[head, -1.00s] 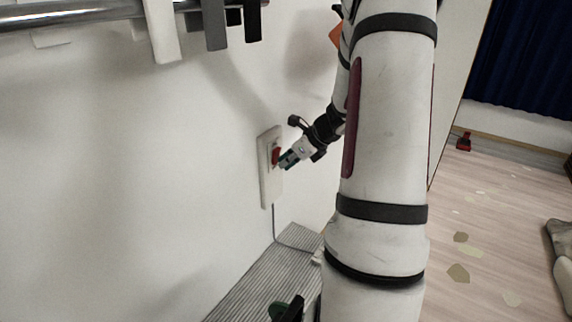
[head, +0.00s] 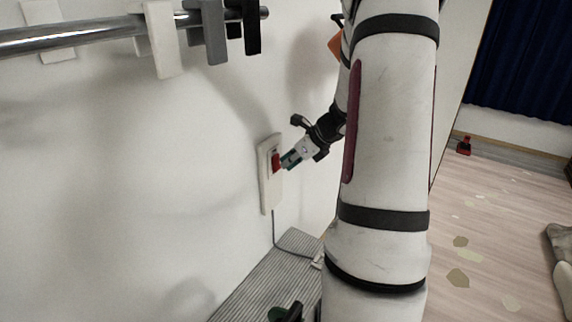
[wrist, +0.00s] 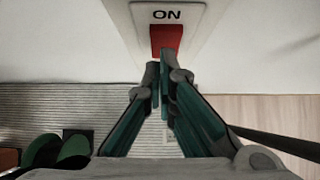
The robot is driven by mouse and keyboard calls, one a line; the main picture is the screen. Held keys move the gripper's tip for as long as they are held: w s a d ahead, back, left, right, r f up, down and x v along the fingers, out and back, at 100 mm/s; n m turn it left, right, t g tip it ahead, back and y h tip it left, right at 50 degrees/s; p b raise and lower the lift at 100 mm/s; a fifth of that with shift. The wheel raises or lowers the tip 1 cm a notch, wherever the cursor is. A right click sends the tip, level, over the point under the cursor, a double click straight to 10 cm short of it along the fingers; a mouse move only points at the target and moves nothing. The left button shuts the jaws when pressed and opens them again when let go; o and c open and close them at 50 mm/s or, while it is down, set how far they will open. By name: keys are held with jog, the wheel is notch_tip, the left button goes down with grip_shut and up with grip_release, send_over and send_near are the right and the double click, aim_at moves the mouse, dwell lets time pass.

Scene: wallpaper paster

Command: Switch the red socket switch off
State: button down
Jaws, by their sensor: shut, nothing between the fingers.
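The red switch (head: 276,163) sits on a white socket plate (head: 265,195) fixed to the wall. In the wrist view the red switch (wrist: 166,40) shows below the word ON on the white plate (wrist: 195,18). My gripper (head: 286,163) is at the switch's right side in the head view. In the wrist view my gripper's fingertips (wrist: 159,72) are together and empty, at the lower edge of the switch. I cannot tell whether they touch it. The lower part of the plate is hidden in the wrist view.
A metal rail (head: 100,32) with several hanging tabs runs along the wall at upper left. A striped grey surface (head: 262,283) lies below the plate, with a cable running down to it.

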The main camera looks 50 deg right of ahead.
jog(key=v, duration=1)
jog(key=shift+s+r, duration=0.25)
jog(key=shift+r, duration=0.05)
jog(key=shift+f, duration=0.1)
jog(key=s+f+t+p, duration=0.2)
jog(key=s+f+p, duration=0.2)
jog(key=p, duration=0.1)
jog(key=shift+s+d+f, duration=0.2)
jog(key=shift+s+f, duration=0.1)
jog(key=shift+s, duration=0.05)
jog(key=w+r+x, duration=0.1)
jog(key=r+x, duration=0.1)
jog(key=x, duration=1.1)
jog(key=shift+w+a+b, duration=0.2)
jog(key=shift+w+b, duration=0.15)
jog(key=shift+w, duration=0.15)
